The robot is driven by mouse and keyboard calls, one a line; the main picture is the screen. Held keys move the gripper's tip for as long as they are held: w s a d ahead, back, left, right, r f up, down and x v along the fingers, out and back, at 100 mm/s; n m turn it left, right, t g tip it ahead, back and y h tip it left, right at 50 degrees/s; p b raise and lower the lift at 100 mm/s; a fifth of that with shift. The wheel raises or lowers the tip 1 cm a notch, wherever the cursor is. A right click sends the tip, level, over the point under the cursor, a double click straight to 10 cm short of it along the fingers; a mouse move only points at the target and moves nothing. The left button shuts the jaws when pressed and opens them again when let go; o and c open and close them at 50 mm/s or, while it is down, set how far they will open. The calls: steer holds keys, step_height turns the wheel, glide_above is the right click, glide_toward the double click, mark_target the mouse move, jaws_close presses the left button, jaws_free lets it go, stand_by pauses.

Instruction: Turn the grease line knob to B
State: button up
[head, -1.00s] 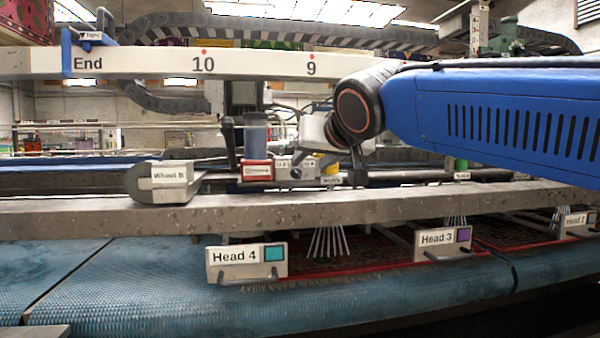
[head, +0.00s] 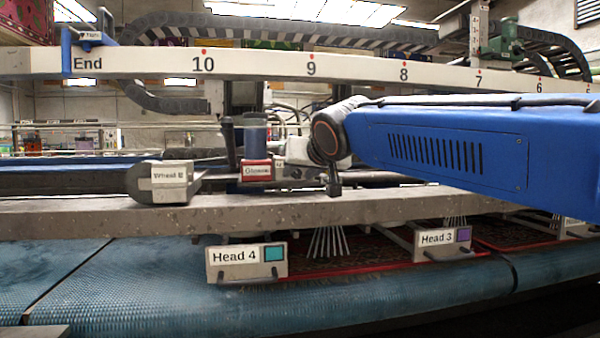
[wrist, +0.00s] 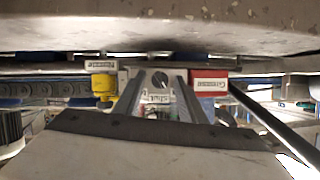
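The red grease unit (head: 256,171) with a blue-grey cylinder on top stands behind the stone-like beam in the head view. A pale plate just right of it is mostly covered by my wrist. In the wrist view a round dark knob (wrist: 159,77) on a pale plate shows between my two fingers, with the red grease box (wrist: 210,82) to its right. My gripper (wrist: 160,96) is open, its fingers pointing toward the knob from either side. I cannot tell whether they touch it. In the head view its dark end (head: 334,186) hangs by the beam. The knob's letters are unreadable.
A yellow unit (wrist: 103,83) is left of the knob in the wrist view. The long beam (head: 100,216) runs in front of the units. The Wheel B block (head: 165,184) stands to the left. Head 4 (head: 245,262) and Head 3 (head: 442,242) boxes sit below the beam.

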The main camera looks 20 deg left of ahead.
jaws_close()
steer(key=shift+s+h, duration=0.1)
steer(key=shift+h, duration=0.2)
steer(key=shift+a+n+t+h, duration=0.2)
steer(key=shift+n+t+h, duration=0.2)
steer(key=shift+n, duration=0.6)
steer(key=shift+n+t+h, duration=0.3)
steer(key=shift+n+h, duration=0.4)
steer(key=shift+n, duration=0.2)
steer(key=shift+s, duration=0.1)
steer(key=shift+o, duration=1.1)
jaws_free()
